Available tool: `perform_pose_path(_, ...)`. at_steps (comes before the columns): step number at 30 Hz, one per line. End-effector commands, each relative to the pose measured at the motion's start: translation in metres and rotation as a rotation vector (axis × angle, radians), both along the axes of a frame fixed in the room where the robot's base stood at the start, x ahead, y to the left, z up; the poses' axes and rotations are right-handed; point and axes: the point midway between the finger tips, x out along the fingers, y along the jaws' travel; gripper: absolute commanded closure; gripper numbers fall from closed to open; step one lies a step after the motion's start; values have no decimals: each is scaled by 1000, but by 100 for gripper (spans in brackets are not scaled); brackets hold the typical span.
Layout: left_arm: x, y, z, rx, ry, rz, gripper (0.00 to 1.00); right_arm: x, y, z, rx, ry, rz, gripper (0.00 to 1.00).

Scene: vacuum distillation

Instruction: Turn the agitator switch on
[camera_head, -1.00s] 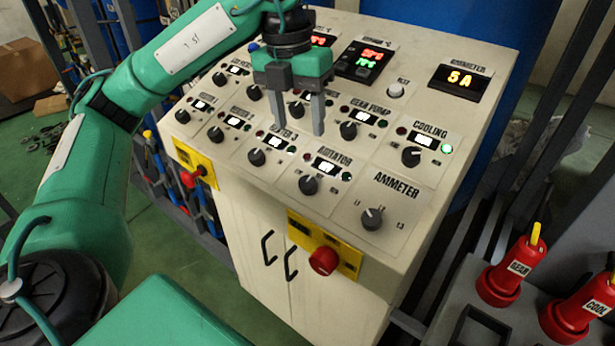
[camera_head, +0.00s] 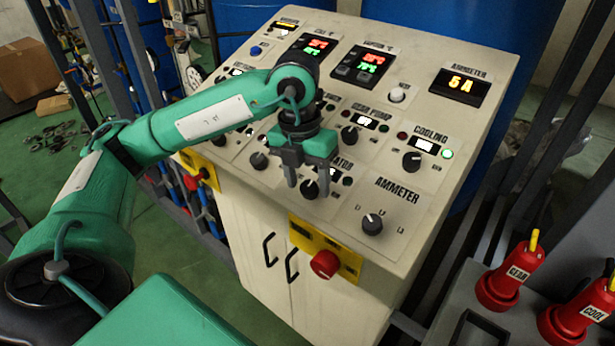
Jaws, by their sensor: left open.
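The agitator switch (camera_head: 310,189) is a black rotary knob on the sloped cream control panel (camera_head: 420,236). Its label is partly hidden by my gripper, with only the end of the word showing. My left gripper (camera_head: 307,186) is open, pointing down over this knob, its two fingers on either side of it in the picture. I cannot tell whether the fingers touch the knob or the panel. A small lamp beside the label looks dark green. My right gripper is not in view.
Nearby knobs are the ammeter knob (camera_head: 372,224), the cooling knob (camera_head: 411,162) and the gear pump knob (camera_head: 349,136). A red emergency button (camera_head: 325,264) sits on a yellow plate at the front edge. Red plugs (camera_head: 511,276) stand at the lower right.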

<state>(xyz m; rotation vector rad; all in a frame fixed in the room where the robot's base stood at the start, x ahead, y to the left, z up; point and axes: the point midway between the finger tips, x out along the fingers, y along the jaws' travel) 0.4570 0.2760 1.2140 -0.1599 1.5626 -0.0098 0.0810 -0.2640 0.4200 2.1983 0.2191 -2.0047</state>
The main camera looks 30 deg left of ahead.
Motion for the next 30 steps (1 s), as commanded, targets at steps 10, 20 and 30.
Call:
perform_pose_path(10, 0, -1, -6, 0, 0, -2, 47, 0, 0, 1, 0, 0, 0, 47)
perform_pose_path(20, 0, -1, -6, 0, 0, -1, 91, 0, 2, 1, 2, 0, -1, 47)
perform_pose_path(30, 0, -1, -7, 24, -4, -66, 91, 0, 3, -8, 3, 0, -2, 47)
